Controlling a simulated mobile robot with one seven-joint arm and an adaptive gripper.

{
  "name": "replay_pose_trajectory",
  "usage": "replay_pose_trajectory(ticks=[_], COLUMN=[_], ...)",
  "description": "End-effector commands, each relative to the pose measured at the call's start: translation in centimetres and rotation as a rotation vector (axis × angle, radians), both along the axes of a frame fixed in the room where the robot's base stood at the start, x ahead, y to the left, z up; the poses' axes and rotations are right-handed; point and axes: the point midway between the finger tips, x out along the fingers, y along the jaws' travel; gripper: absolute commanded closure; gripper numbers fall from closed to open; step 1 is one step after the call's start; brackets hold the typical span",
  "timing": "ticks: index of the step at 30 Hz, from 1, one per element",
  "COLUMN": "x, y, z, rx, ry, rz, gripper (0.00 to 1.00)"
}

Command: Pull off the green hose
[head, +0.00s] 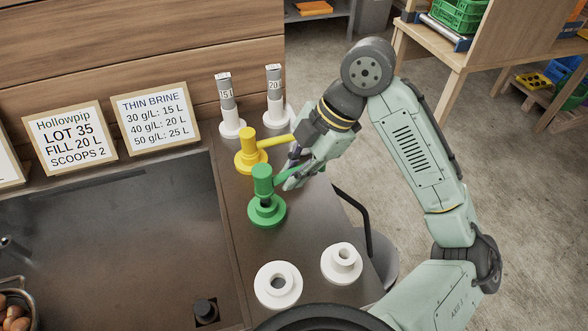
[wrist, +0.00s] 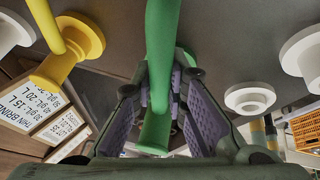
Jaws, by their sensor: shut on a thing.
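The green hose (head: 263,178) has an upright green end above a round green base (head: 267,215) on the dark counter. A dark opening shows at the base just below the hose end; I cannot tell whether the end still touches it. My gripper (head: 289,176) is shut on the green hose from the right side, just beside its upright end. In the wrist view the green hose (wrist: 161,45) runs between the two purple-padded fingers (wrist: 161,90). The fingers hide part of the hose.
A yellow hose (head: 249,140) stands on a yellow base just behind. Two white-based gauges marked 15 L (head: 228,105) and 20 L (head: 275,95) are at the back. Two empty white sockets (head: 278,284) (head: 342,263) are in front. A sink basin (head: 110,245) lies left.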

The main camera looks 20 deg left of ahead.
Motion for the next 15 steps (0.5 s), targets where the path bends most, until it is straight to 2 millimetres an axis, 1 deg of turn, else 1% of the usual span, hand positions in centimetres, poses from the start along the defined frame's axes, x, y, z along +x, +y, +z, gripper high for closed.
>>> replay_pose_trajectory(ticks=[15], x=[0.0], y=[0.0], z=[-1.7], rx=[0.0], ry=[0.0], rz=[0.001], gripper=[1.0])
